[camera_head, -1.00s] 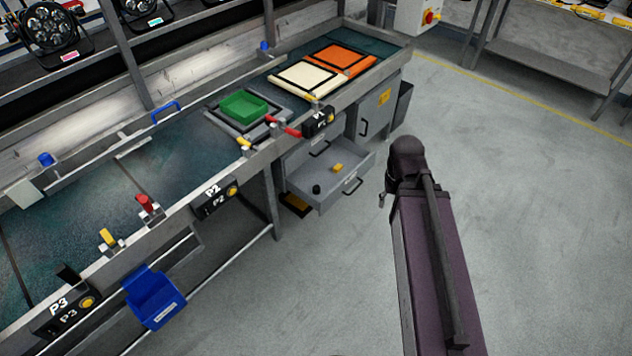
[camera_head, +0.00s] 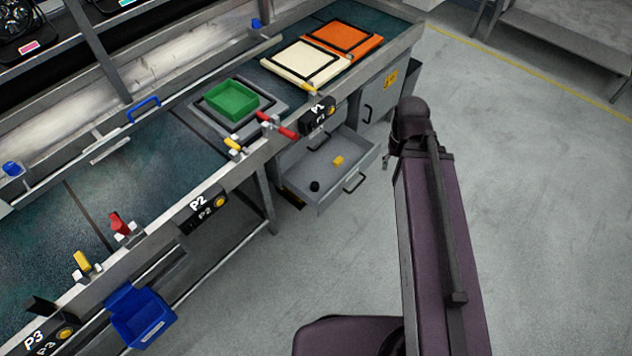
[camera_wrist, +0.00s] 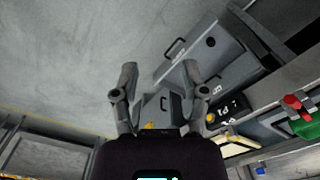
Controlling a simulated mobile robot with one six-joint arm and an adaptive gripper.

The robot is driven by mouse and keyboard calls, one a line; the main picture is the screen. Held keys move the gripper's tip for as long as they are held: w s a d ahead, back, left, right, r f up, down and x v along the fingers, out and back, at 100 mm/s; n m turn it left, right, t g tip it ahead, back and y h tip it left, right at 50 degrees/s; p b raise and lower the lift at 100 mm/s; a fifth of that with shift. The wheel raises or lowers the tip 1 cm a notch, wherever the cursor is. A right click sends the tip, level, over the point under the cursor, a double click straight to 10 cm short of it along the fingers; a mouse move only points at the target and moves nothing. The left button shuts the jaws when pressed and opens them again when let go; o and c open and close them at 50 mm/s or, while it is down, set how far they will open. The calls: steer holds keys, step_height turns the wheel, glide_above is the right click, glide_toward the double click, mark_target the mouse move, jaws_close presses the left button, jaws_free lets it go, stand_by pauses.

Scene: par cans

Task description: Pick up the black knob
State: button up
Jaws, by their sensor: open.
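The black knob (camera_head: 314,186) is a small dark round piece lying in the open grey drawer (camera_head: 322,196) under the bench, near its left side. In the wrist view a small dark spot that looks like the knob (camera_wrist: 211,42) shows in the drawer (camera_wrist: 226,27), up and right of my fingers. My gripper (camera_wrist: 159,72) has its two fingers spread apart with nothing between them. It is well away from the drawer. In the head view my arm stands right of the drawer, and my fingers cannot be made out there.
The bench edge with the P1 button box (camera_head: 318,117) overhangs the drawer's back. A green tray (camera_head: 232,101) sits on the bench, and a blue bin (camera_head: 141,318) hangs in front. Open floor lies right of the drawer.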

steer(key=shift+o, duration=0.2)
steer(key=o, duration=0.5)
steer(key=shift+w+a+f, duration=0.1)
steer(key=shift+w+f, duration=0.05)
steer(key=shift+o, duration=0.2)
steer(key=m+b, duration=2.1)
steer(key=b, duration=2.2)
glide_above(316, 184)
steer(key=f, duration=4.2)
steer(key=shift+s+d+f, duration=0.2)
steer(key=shift+d+f, duration=0.15)
steer(key=shift+f, duration=0.05)
steer(key=shift+w+a+f+b, duration=0.1)
steer(key=shift+a+f+b, duration=0.1)
steer(key=shift+a+b, duration=0.1)
steer(key=shift+f+b, duration=1.15)
